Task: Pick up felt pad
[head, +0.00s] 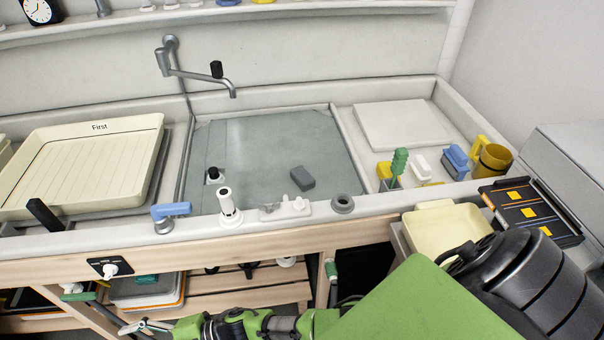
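A small dark grey block (303,178), which looks like the felt pad, lies on the grey floor of the shallow sink (270,135), right of the middle and near its front edge. Nothing touches it from above. My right arm comes in from the lower right and reaches left along the bottom of the picture, below the counter front. My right gripper (147,326) is at the lower left, far from the block and lower than it. Its fingers are small and partly cut off, so their opening is unclear. My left gripper is out of view.
A white slab (400,125), yellow mug (492,161) and several clips stand at right. A white fitting (229,207) and small parts line the front rim.

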